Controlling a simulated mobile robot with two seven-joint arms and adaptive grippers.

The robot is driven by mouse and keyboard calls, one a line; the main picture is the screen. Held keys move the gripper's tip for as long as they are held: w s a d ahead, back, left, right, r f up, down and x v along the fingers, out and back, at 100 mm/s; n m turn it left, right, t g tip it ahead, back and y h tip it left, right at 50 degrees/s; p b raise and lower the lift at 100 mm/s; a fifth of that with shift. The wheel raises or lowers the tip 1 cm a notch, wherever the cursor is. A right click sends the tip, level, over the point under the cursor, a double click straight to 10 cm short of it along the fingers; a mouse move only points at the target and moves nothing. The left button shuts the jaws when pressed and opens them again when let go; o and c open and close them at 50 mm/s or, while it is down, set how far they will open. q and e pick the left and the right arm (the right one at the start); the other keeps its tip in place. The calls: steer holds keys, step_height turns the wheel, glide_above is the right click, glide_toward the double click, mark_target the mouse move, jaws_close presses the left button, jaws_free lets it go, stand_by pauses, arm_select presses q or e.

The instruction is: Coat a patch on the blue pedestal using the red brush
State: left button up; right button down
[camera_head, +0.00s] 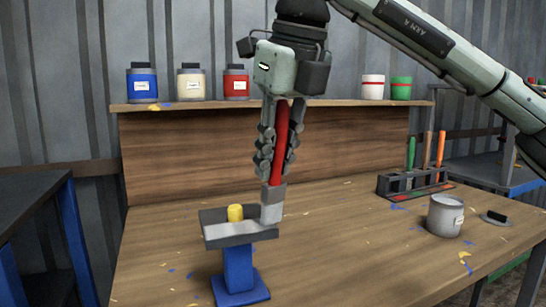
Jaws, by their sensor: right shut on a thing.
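My right gripper (277,160) hangs fingers-down and is shut on the red brush (281,130). The brush is upright, with its red handle between the fingers and its grey ferrule and pale bristle end pointing down. The blue pedestal (238,270) stands on the workbench and carries a grey tray-like top (222,233). A yellow cylinder (235,212) stands on that top. The brush end is at the right end of the top, right of the yellow cylinder; I cannot tell whether it touches. My left gripper is not in view.
An open grey can (445,216) and a dark-handled lid (495,218) are on the right of the bench. Behind them a dark rack (393,186) holds green and orange-handled tools. Several paint cans line the shelf (190,106). The front right bench is clear apart from paint flecks.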

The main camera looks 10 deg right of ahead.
steer(key=shift+r+p, duration=1.8)
steer(key=shift+r, duration=0.7)
steer(key=shift+f, duration=0.1)
steer(key=shift+m+b, duration=0.3)
steer(key=shift+m, duration=0.2)
steer(key=shift+m+h, duration=0.5)
steer(key=shift+m, duration=0.7)
steer(key=shift+w, duration=0.1)
